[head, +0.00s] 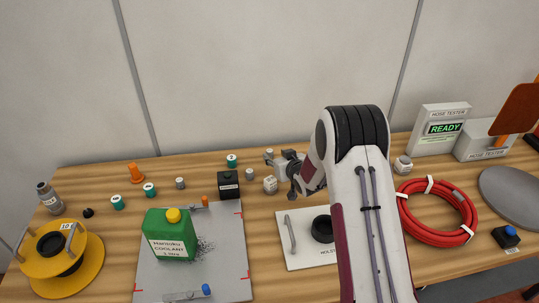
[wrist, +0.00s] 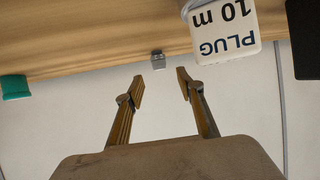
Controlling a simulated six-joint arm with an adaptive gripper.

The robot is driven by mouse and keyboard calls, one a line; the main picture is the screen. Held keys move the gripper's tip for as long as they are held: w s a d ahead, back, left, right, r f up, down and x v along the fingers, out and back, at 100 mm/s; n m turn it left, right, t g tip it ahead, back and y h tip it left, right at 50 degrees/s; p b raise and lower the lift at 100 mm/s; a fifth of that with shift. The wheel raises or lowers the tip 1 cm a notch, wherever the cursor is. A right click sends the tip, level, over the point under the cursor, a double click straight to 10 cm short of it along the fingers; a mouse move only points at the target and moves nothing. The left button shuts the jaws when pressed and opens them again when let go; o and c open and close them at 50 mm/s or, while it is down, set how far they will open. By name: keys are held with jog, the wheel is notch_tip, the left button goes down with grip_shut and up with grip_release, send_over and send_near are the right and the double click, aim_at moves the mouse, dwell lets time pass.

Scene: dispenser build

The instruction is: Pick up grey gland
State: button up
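A small grey piece that looks like the grey gland (wrist: 158,60) stands near the table's back edge in the wrist view. It lies ahead of the gap between my fingers, apart from them.
A white block marked PLUG 10 m (wrist: 224,30) is close beside the right finger in the wrist view. A teal piece (wrist: 15,87) is at its left. A black container (head: 228,185) and green coolant jug (head: 170,235) stand left of my arm.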

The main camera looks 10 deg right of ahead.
aim_at(270, 152)
jog(key=shift+w, duration=0.1)
jog(key=shift+x, duration=1.25)
jog(key=shift+f, duration=0.1)
jog(key=shift+x, duration=2.5)
jog(key=c, duration=0.9)
